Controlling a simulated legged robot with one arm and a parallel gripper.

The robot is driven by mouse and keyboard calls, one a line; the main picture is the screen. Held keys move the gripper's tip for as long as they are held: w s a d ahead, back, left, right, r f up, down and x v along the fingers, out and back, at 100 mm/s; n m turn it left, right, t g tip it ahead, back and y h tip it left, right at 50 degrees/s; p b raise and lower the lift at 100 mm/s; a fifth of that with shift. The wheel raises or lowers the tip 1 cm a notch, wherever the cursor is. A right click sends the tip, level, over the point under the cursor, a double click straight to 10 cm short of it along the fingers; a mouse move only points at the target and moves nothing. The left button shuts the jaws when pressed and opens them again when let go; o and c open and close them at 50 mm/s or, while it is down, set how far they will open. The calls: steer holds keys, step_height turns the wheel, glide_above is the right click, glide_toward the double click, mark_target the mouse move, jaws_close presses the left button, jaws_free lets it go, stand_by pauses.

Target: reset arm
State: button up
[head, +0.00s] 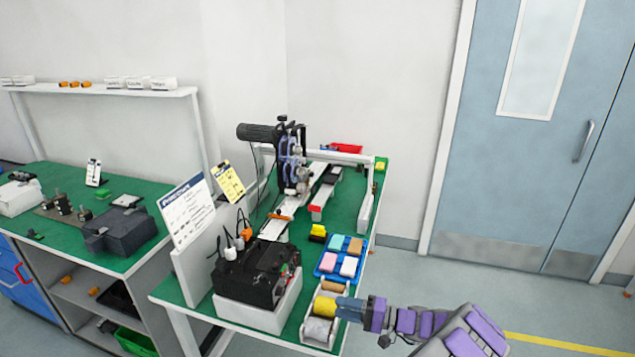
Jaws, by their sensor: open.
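My arm, with purple and grey links, reaches in from the bottom right. Its end, my gripper (347,308), is at the front right corner of the green-topped bench (350,200). It is open, though its fingers are small and hard to make out. It appears beside or over a white holder (317,331) with a tan roll and a yellow roll. I cannot tell whether it touches the holder. Nothing is visibly held.
A blue tray (326,275) with several coloured blocks sits just behind the holder. A black machine (255,274) stands to its left, and a coding machine (291,160) rises farther back. Open floor (480,285) lies right of the bench, before a blue door (510,130).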

steer(key=s+a+r+n+g+y, duration=0.1)
steer(key=s+a+r+n+g, duration=0.1)
steer(key=a+r+g, duration=0.4)
steer(key=s+a+r+n+g+h, duration=0.25)
steer(key=s+a+r, duration=0.25)
steer(key=s+r, duration=0.35)
steer(key=s+a+r+n+g+h, duration=0.2)
steer(key=s+a+r+n+g, duration=0.1)
steer(key=s+a+r, duration=0.5)
steer(key=s+d+h, duration=0.3)
steer(key=s, duration=0.3)
steer(key=s+d+h, duration=0.3)
steer(key=s, duration=0.4)
steer(key=s+d+f+m+t+h, duration=0.2)
steer(key=s+d+h, duration=0.1)
steer(key=s+d, duration=0.3)
steer(key=s+d+f+m+t+h, duration=0.1)
steer(key=s+d+h, duration=0.3)
steer(key=d, duration=0.6)
steer(key=s+f+t, duration=0.1)
steer(key=s, duration=0.1)
steer(key=shift+s+d+f+m, duration=0.2)
steer(key=shift+s+f+m, duration=0.05)
steer(key=shift+s+m, duration=0.1)
steer(key=shift+h, duration=0.25)
